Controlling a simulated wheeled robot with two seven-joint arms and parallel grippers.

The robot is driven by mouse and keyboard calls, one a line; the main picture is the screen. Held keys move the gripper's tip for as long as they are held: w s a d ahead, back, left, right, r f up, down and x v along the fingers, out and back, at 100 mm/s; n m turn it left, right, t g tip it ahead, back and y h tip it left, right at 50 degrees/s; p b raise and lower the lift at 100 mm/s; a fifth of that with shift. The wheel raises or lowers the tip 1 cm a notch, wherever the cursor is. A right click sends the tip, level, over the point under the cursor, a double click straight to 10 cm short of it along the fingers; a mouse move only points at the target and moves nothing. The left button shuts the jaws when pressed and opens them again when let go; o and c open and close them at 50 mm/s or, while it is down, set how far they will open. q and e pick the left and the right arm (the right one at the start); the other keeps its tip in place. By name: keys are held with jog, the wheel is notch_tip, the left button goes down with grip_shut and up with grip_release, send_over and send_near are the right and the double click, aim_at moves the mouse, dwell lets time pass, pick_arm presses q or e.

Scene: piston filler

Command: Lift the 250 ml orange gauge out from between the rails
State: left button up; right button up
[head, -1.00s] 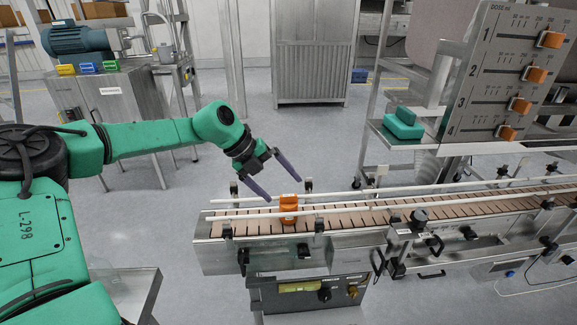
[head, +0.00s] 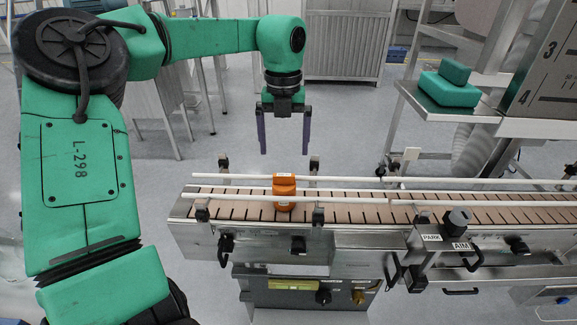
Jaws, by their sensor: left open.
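The orange gauge (head: 284,191) stands upright on the conveyor belt (head: 345,212), near its left end. It sits between the far white rail (head: 400,181) and the near white rail (head: 360,200), and the near rail crosses in front of it. My left gripper (head: 284,152) is open and empty, with its two fingers pointing down. In the picture its fingertips are just above the gauge, one to each side, and clear of it. My right gripper does not show.
Rail posts stand near the gauge, one at the far side (head: 314,165) and one at the near side (head: 318,217). Green blocks (head: 448,88) lie on a steel shelf (head: 440,112) at the right. A control box (head: 300,288) hangs below the conveyor. The belt right of the gauge is clear.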

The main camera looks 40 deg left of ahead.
aim_at(284, 182)
pick_arm(q)
notch_tip(284, 182, down, 13)
jog(key=shift+a+r+p, duration=0.1)
jog(key=shift+p, duration=0.45)
jog(key=c, duration=1.4)
jog(key=shift+r+p, duration=2.3)
jog(key=shift+r, duration=2.25)
